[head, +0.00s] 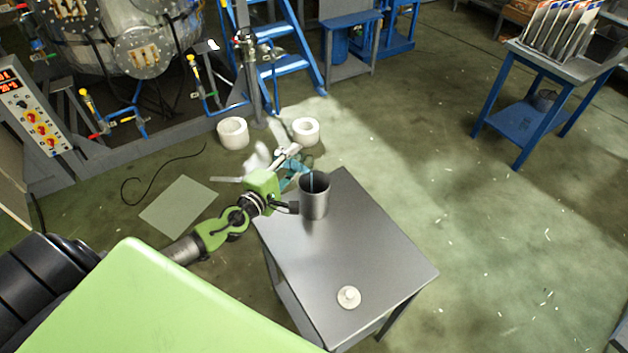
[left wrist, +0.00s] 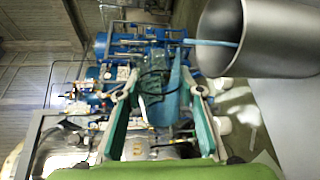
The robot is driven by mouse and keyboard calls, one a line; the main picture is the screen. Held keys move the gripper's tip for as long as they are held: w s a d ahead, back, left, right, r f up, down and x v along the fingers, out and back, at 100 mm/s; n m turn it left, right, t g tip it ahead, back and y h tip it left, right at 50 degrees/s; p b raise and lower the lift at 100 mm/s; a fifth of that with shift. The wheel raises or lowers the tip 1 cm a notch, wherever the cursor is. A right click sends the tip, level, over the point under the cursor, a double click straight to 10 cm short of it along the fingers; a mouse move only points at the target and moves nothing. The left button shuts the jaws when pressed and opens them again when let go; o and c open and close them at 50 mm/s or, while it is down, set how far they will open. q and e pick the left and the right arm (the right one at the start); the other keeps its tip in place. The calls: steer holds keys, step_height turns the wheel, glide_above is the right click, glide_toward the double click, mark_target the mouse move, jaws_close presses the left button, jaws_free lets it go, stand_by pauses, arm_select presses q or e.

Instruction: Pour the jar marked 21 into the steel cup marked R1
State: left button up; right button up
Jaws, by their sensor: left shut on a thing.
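The steel cup (head: 315,202) stands upright near the far left edge of the small grey table (head: 345,245). Its open mouth also shows large at the upper right of the left wrist view (left wrist: 270,40). My left gripper (head: 288,166) is beside the cup on its left, shut on a bluish see-through jar (left wrist: 176,90). The jar is tilted, and a thin blue stream (left wrist: 212,43) runs from it into the cup's mouth. The marks 21 and R1 cannot be read. A round pale lid (head: 348,297) lies near the table's front edge. My right gripper is not in view.
Two white rolls (head: 233,133) (head: 306,131) and a pale sheet (head: 178,207) are on the floor beyond and left of the table. Blue steps (head: 285,60) and a large vessel stand behind. The floor right of the table is clear.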

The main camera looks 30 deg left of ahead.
arm_select(q)
steer(key=shift+d+r+m+y+p, duration=0.15)
steer(key=shift+r+m+y+p, duration=0.25)
steer(key=shift+m+p, duration=0.75)
stand_by(0.9)
steer(key=shift+n, duration=0.25)
